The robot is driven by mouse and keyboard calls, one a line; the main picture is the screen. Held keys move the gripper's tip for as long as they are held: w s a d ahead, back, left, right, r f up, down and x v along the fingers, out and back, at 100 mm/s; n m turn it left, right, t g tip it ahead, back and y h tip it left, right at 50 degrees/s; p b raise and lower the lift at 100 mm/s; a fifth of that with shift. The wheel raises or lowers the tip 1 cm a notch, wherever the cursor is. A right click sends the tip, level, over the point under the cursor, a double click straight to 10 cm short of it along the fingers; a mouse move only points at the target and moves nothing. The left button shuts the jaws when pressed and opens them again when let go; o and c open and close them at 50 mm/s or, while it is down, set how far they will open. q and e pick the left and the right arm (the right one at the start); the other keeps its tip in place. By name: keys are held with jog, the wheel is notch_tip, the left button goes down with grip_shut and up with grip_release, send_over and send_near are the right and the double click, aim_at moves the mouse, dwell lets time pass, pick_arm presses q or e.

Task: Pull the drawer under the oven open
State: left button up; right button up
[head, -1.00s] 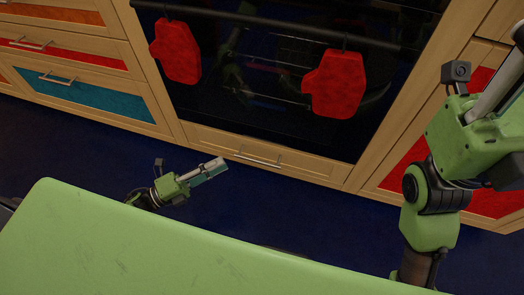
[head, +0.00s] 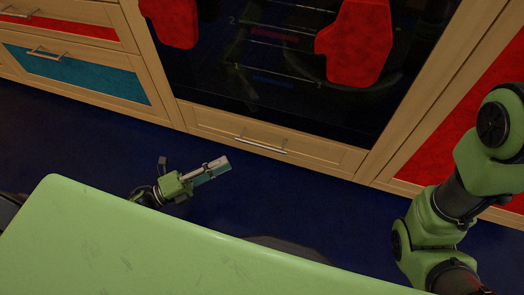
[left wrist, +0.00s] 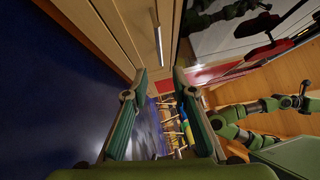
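The drawer (head: 315,152) under the oven is a low, light wood front and is shut. Its metal bar handle (head: 261,145) is at the middle of the front. The handle also shows in the left wrist view (left wrist: 158,39), beyond the fingertips. My left gripper (head: 222,163) is low over the floor, in front of the drawer and left of the handle, apart from it. In the left wrist view its two fingers (left wrist: 160,76) are spread, with nothing between them. My right arm is at the right of the head view; its gripper is out of that frame.
The dark oven door (head: 260,60) is above the drawer, with red mitts (head: 358,45) hanging in front. A cabinet with a blue drawer (head: 80,75) stands at the left, and a red panel (head: 465,120) at the right. The dark blue floor (head: 90,140) before them is clear.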

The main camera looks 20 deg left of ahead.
aim_at(262, 145)
pick_arm(q)
jog(key=shift+b+x, duration=1.95)
jog(key=shift+x, duration=4.95)
jog(key=shift+f, duration=0.1)
jog(key=shift+c, duration=0.4)
grip_shut()
